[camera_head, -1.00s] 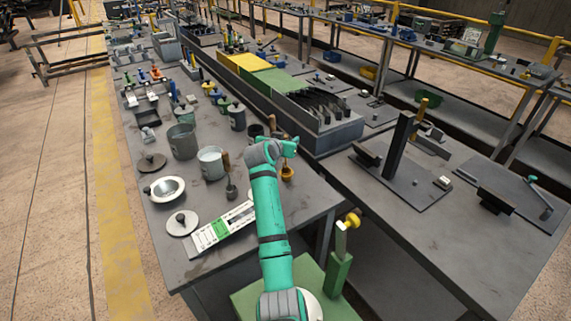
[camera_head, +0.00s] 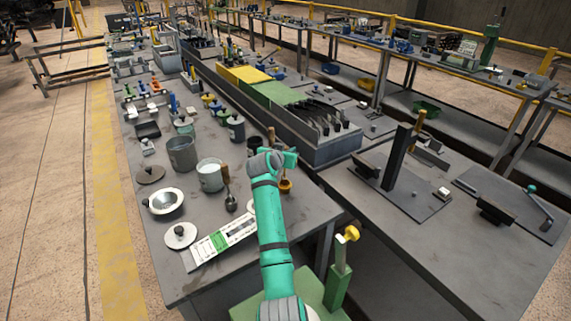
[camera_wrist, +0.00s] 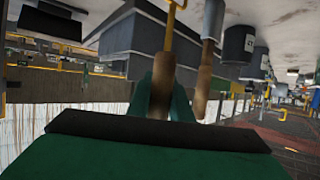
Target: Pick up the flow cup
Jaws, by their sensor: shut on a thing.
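The flow cup, a small brass-coloured cup (camera_head: 285,186), shows just past my gripper (camera_head: 288,158) in the head view. In the wrist view its wooden handle (camera_wrist: 162,85) sits between my green fingers, with a yellow rod above it. My gripper is shut on that handle. My wrist hides part of the handle in the head view. I cannot tell whether the cup touches the table.
A ladle (camera_head: 230,202) with a wooden handle stands close left; it also shows in the wrist view (camera_wrist: 203,85). Grey pots (camera_head: 181,154), a white bowl (camera_head: 166,197) and a label sheet (camera_head: 220,240) are on the table (camera_head: 180,275). A long rack (camera_head: 330,150) lies right.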

